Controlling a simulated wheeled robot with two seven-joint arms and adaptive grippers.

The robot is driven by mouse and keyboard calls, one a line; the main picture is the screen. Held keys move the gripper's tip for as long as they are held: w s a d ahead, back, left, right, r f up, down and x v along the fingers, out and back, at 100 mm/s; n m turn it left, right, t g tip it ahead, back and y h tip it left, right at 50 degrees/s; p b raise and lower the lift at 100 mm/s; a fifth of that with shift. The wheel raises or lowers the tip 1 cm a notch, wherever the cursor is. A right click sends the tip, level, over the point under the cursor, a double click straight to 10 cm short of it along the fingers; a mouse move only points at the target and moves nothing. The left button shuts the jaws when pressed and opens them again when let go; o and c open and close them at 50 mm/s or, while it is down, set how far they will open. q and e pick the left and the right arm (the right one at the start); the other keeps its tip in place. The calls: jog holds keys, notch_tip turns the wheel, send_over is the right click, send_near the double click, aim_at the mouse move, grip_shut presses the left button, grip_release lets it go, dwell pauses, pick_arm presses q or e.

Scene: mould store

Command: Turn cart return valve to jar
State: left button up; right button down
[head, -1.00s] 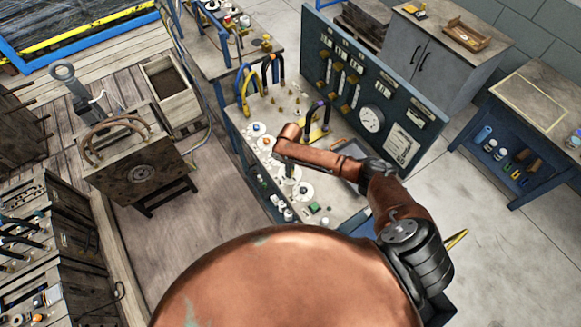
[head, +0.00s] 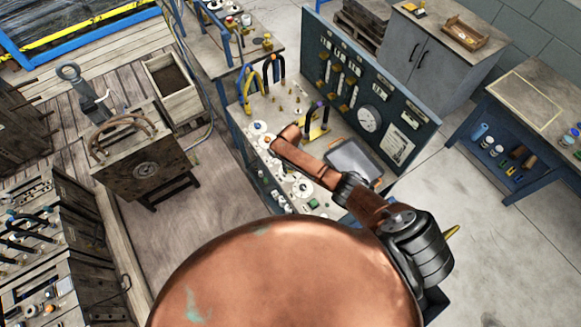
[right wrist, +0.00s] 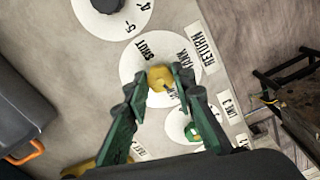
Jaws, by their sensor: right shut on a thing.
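In the right wrist view, a yellow valve knob (right wrist: 160,78) sits on a round white dial plate (right wrist: 134,66). "SHUT" is printed beside it, with a partly covered word ending in "AIN" and another word near the right finger. A "RETURN" label (right wrist: 203,48) is next to the plate. My right gripper (right wrist: 161,83) is shut on the knob, its green fingers on either side. Which mark the knob points at is unclear. In the head view my copper right arm reaches over the bench (head: 262,112), hiding the gripper and knob. My left gripper is not in view.
A green knob (right wrist: 192,133) on another dial lies close to the right finger. A grey tray (head: 352,160) lies beside my right forearm. An upright blue panel (head: 408,100) with a gauge (head: 368,118) stands behind the bench. Bare floor (head: 210,200) lies left of it.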

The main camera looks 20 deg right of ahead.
jog(key=shift+m, duration=1.1)
jog(key=c, duration=1.6)
grip_release()
notch_tip(320, 180, up, 12)
